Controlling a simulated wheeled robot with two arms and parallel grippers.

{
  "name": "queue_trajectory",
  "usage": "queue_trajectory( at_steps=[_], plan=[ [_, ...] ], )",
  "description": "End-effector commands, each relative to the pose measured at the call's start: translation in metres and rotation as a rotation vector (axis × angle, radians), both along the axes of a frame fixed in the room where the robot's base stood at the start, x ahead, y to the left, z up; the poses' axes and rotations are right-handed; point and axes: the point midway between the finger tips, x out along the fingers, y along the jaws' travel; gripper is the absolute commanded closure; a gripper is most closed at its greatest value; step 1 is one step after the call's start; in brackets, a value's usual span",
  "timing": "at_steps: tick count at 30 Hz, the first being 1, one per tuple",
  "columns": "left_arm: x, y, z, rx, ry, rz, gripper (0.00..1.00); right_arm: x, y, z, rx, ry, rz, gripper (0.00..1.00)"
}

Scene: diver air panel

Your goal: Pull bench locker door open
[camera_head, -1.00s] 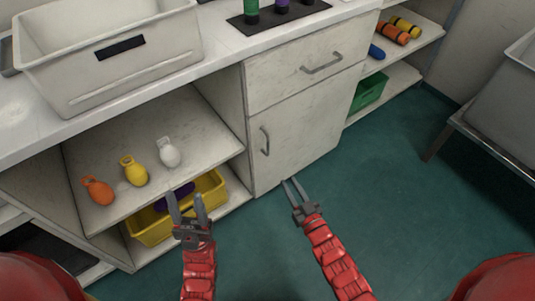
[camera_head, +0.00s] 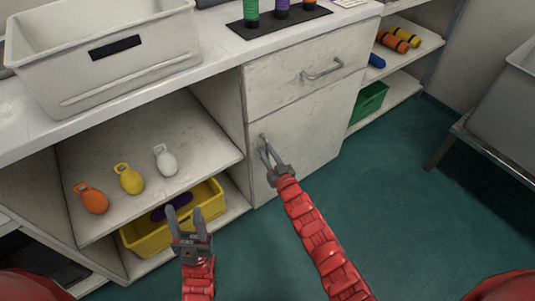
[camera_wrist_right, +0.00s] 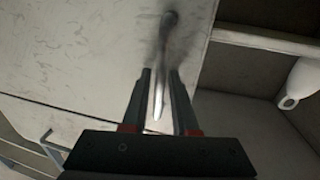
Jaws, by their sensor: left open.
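The bench locker door (camera_head: 312,135) is a pale worn panel under a drawer, and it is shut. Its upright bar handle, near the door's left edge, is mostly hidden by my right gripper in the head view. In the right wrist view the metal handle (camera_wrist_right: 160,95) runs between the two fingers of my right gripper (camera_wrist_right: 160,72). A gap shows beside the handle, so the fingers look apart and not closed on it. My right gripper (camera_head: 265,147) is at the door front. My left gripper (camera_head: 185,215) is open and empty, in front of the yellow bin.
A drawer with a bar handle (camera_head: 322,70) is above the door. On the left, an open shelf holds orange, yellow and white weights (camera_head: 166,160), over a yellow bin (camera_head: 150,240). A grey tub (camera_head: 110,75) stands on the counter.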

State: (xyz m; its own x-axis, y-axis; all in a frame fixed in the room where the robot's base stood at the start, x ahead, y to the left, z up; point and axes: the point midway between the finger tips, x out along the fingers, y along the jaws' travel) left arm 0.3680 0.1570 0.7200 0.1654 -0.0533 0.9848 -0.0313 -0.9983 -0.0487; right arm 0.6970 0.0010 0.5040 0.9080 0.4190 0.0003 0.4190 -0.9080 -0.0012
Motion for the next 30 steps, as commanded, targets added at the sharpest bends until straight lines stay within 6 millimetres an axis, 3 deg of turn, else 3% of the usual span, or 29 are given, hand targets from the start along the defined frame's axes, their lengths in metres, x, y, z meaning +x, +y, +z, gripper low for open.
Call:
queue_trajectory(
  at_steps=[8,12,30],
  plan=[
    [0.0,0.0,0.0,0.0,0.0,0.0,0.5,0.0009,0.0,-0.0002,0.0,0.001,-0.001,0.75],
    [0.0,0.0,0.0,0.0,0.0,0.0,0.5,0.0008,-0.0001,-0.0003,-0.001,0.0,-0.001,1.0],
    [0.0,0.0,-0.0001,0.0,0.0,0.0,0.5,0.0006,-0.0001,-0.0005,-0.001,0.0,0.0,1.0]
  ],
)
